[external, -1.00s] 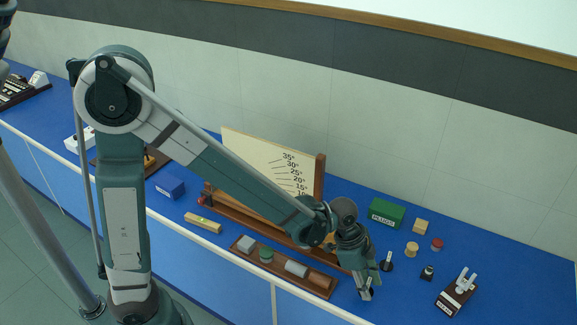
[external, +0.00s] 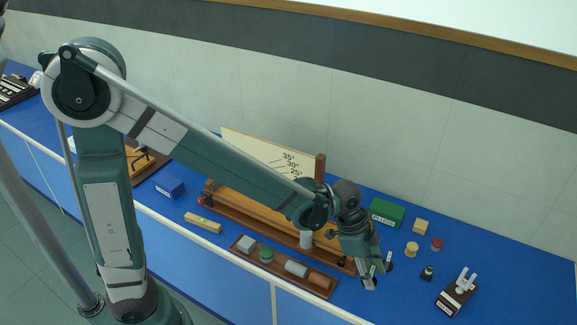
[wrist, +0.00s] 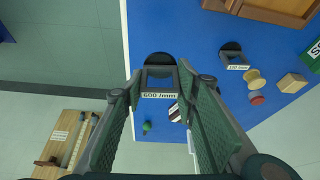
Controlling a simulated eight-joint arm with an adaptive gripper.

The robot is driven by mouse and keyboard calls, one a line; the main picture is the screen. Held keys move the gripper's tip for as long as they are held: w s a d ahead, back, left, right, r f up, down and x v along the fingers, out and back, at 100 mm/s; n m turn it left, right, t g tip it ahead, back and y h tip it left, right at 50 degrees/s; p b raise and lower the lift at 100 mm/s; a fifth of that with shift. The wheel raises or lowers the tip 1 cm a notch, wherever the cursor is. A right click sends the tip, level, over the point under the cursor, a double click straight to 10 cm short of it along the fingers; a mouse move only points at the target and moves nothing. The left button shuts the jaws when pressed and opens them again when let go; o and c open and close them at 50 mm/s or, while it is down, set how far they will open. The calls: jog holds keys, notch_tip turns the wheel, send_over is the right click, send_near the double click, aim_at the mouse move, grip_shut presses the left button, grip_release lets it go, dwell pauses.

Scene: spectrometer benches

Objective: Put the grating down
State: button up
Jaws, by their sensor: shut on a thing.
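The 600 /mm grating (wrist: 158,82), a dark square frame with a white label and a round dark base, is between my gripper's fingers in the wrist view. My gripper (wrist: 160,112) is shut on it. In the external view my gripper (external: 371,283) is low over the front right of the blue bench, and the grating is mostly hidden by the fingers. I cannot tell whether its base touches the bench. A second, similar grating (wrist: 233,62), with a paler label, stands apart to the right; in the external view it (external: 388,263) is just beyond my gripper.
A wooden tray (external: 318,281) lies left. The bench's front edge is close.

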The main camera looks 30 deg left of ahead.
jog(key=shift+w, duration=0.15)
jog(key=w+a+r+n+p, duration=0.1)
jog(key=w+a+r+p, duration=0.1)
jog(key=w, duration=1)
jog(key=w+a+r+n+p, duration=0.1)
jog(key=w+p, duration=0.4)
jog(key=w, duration=0.8)
jog(key=w+a+r+n+t+p, duration=0.1)
jog(key=w+a+r+p, duration=0.2)
jog(key=w, duration=0.9)
jog(key=shift+w+r+p, duration=0.15)
jog(key=shift+w+p, duration=0.25)
jog(key=shift+p, duration=0.05)
send_over(392, 208)
jog(key=a, duration=0.2)
jog(key=shift+s+d+f, duration=0.1)
jog(key=shift+s+f, duration=0.05)
jog(key=shift+f, duration=1.45)
jog(key=shift+s+d+f, duration=0.1)
jog(key=shift+f, duration=1.45)
jog(key=shift+f, duration=1.9)
jog(key=shift+f, duration=0.2)
